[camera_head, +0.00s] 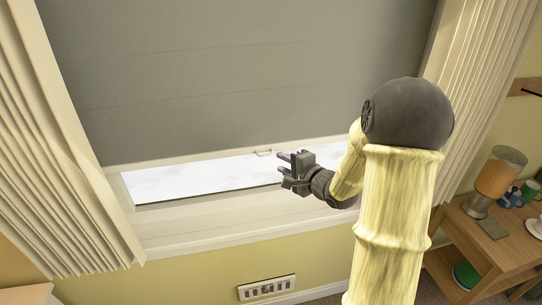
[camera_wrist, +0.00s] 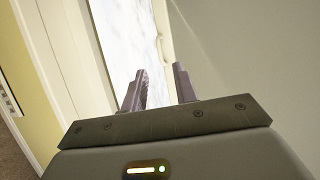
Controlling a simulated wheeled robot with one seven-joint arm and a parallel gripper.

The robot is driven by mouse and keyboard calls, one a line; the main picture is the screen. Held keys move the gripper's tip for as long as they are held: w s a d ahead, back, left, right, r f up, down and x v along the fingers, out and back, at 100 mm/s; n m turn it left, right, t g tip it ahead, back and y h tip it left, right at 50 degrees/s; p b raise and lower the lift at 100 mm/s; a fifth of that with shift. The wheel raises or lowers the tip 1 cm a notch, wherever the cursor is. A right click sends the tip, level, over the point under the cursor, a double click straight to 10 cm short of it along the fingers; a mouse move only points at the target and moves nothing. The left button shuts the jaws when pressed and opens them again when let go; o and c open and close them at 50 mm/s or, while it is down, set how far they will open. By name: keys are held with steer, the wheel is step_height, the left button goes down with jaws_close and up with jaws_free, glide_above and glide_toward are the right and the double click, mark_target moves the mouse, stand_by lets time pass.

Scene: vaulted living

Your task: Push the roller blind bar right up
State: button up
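The grey roller blind (camera_head: 240,70) covers most of the window in the head view, with a pale bar (camera_head: 200,156) along its lower edge. A small handle (camera_head: 264,152) sits on the bar. A strip of bright window glass (camera_head: 200,177) shows below the bar. My gripper (camera_head: 281,163) is just below and to the right of the handle, with its two fingers apart and nothing between them. In the wrist view the open fingers (camera_wrist: 158,88) point toward the glass and the bar (camera_wrist: 162,30), and the blind (camera_wrist: 240,60) fills the right side. Contact with the bar cannot be told.
Pleated curtains hang at left (camera_head: 50,150) and right (camera_head: 480,60). The window sill (camera_head: 220,222) lies below the glass. A wooden side table (camera_head: 485,240) with a lamp (camera_head: 499,172) and mugs stands at the right. A wall switch panel (camera_head: 266,287) is below the sill.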

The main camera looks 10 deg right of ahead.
mark_target(267, 155)
steer(key=p+x, duration=0.1)
steer(key=x, duration=0.6)
jaws_close()
